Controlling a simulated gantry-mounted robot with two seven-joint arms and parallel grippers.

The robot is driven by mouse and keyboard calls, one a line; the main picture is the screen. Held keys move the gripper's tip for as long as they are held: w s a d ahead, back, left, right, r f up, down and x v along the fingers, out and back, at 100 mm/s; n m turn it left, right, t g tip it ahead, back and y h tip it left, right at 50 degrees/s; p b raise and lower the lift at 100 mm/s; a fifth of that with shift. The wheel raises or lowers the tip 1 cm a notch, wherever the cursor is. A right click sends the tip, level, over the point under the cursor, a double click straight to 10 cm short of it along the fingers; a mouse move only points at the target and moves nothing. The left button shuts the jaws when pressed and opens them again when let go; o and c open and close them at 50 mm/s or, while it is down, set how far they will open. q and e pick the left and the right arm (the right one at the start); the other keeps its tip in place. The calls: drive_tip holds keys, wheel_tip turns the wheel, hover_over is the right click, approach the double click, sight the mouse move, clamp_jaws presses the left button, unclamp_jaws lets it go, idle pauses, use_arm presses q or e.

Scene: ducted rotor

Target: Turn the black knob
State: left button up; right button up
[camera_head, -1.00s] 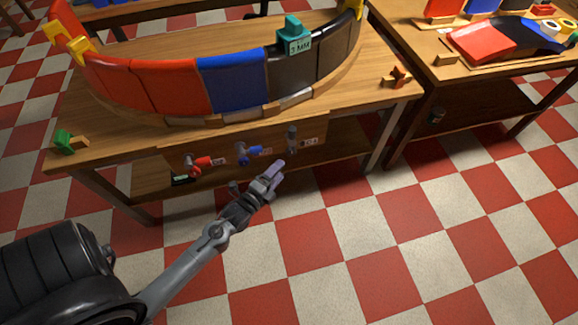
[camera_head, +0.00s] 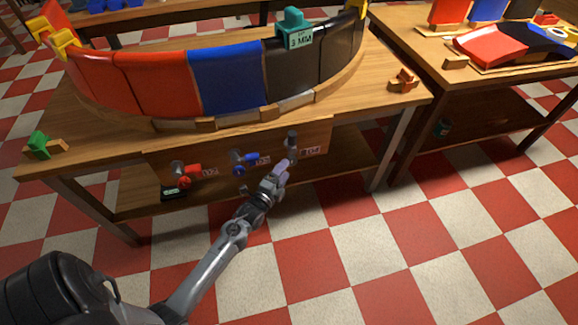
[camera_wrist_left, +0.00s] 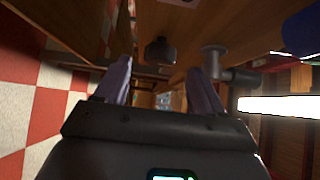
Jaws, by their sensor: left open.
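The black knob (camera_head: 291,139) sticks out of the wooden front panel under the table, at the right end of a row of knobs. My left gripper (camera_head: 283,168) is just in front of it and slightly below it in the head view. In the left wrist view the dark knob (camera_wrist_left: 160,50) shows ahead, between the lines of the two open fingers (camera_wrist_left: 160,78). The fingers look empty, and I cannot tell whether they touch the knob. My right gripper is not in view.
A red knob (camera_head: 190,173) and a blue knob (camera_head: 247,159) sit left of the black one on the panel. A grey fitting (camera_wrist_left: 216,62) shows close by the right finger in the wrist view. Curved coloured panels stand on the table above. The checkered floor in front is clear.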

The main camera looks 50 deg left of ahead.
sight(291, 159)
use_arm(q)
drive_tip(key=shift+b+x, duration=0.5)
drive_tip(key=shift+x, duration=1.7)
drive_tip(key=shift+s, duration=0.1)
drive_tip(key=shift+c, duration=0.3)
drive_tip(key=c, duration=1)
